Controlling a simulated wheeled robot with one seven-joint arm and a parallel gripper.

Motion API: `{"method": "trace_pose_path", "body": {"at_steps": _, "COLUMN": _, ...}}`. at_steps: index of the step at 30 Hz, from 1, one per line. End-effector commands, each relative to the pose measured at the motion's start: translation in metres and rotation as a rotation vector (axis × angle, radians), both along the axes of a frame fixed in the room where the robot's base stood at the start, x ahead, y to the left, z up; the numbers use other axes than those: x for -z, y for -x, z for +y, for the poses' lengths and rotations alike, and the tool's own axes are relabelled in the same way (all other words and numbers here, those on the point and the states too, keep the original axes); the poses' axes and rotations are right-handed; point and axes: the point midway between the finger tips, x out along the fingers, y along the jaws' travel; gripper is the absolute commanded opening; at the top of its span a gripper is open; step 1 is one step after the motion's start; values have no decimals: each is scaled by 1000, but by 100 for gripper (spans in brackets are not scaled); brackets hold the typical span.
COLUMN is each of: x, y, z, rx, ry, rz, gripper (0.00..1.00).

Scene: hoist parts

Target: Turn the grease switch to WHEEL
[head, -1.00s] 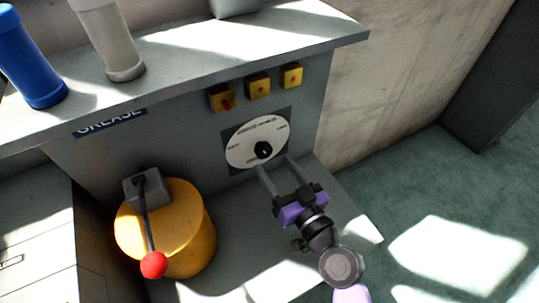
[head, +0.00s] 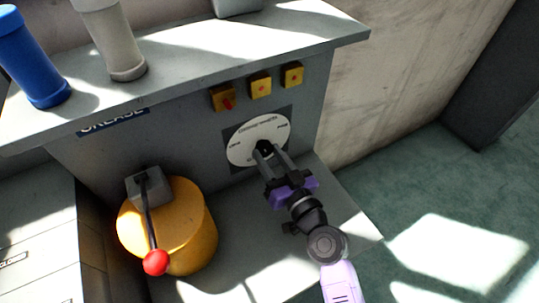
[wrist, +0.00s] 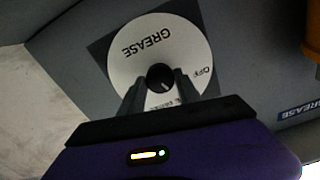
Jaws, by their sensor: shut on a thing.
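The grease switch is a white round dial (head: 271,129) on a dark square plate, on the grey front panel under the shelf. It has a black knob at its centre. In the wrist view the dial (wrist: 137,62) shows the words GREASE and OFF, with other lettering partly hidden by the fingers. My gripper (head: 265,149) is at the dial, its two fingers shut on the black knob (wrist: 160,76). Which label the knob's pointer faces I cannot tell.
Several yellow switch boxes (head: 260,86) sit above the dial. A yellow drum (head: 190,225) with a red-balled lever (head: 155,261) stands to the left. Blue (head: 33,62) and grey (head: 112,45) cylinders stand on the shelf. Green floor (head: 440,210) lies open at right.

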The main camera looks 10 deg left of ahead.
Motion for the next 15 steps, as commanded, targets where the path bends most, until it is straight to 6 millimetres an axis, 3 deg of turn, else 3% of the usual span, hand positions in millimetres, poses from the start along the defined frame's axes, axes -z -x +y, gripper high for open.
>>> {"method": "trace_pose_path", "body": {"at_steps": 15, "x": 0, "y": 0, "z": -1, "rx": 1, "ry": -159, "rz": 108, "gripper": 0}}
